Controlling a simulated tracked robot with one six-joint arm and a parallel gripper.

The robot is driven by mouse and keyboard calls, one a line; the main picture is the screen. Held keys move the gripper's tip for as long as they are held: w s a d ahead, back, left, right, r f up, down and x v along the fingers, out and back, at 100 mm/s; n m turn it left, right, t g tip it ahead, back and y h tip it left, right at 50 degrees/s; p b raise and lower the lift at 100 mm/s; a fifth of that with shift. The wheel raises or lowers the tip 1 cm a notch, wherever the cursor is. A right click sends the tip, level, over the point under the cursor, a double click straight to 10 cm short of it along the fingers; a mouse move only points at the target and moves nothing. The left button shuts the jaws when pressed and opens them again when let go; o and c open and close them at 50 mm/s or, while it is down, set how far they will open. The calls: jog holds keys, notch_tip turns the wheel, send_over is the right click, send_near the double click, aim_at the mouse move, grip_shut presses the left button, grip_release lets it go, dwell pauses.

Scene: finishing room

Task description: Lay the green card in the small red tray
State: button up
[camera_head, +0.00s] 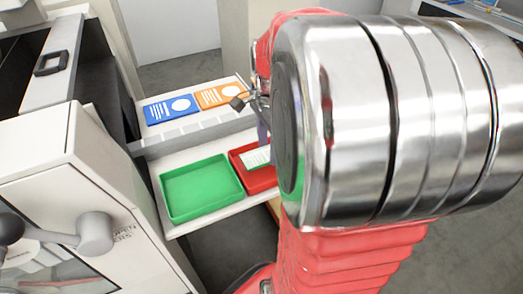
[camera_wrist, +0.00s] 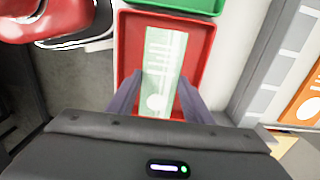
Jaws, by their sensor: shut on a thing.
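The green card (camera_wrist: 160,62) is pale green with white print. In the wrist view it lies lengthwise between the two fingers of my gripper (camera_wrist: 158,95), over the small red tray (camera_wrist: 201,38). My gripper is shut on the card's near part. In the head view the card (camera_head: 256,157) shows at the red tray (camera_head: 238,168), tilted, with part of it hidden behind my arm. Whether it touches the tray floor I cannot tell. My arm hides most of the gripper in the head view.
A larger green tray (camera_head: 201,188) adjoins the red tray on the white shelf. A white machine (camera_head: 75,190) is close on the left.

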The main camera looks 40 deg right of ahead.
aim_at(268, 153)
jog(key=shift+f, duration=1.85)
jog(key=shift+f, duration=0.1)
jog(key=o, duration=1)
notch_tip(268, 153, up, 12)
jog(key=shift+r, duration=0.15)
jog(key=s+a+n+t, duration=0.1)
jog(key=a+n+t, duration=0.1)
jog(key=a+n, duration=0.5)
jog(key=s+a+f+n+t, duration=0.1)
jog(key=a+n, duration=0.6)
jog(key=a, duration=0.1)
jog(key=s+a+n+t, duration=0.2)
jog(key=a+n, duration=0.5)
jog(key=a, duration=0.1)
jog(key=shift+a+f+t, duration=0.15)
jog(key=shift+f+t, duration=0.15)
jog(key=shift+f, duration=0.1)
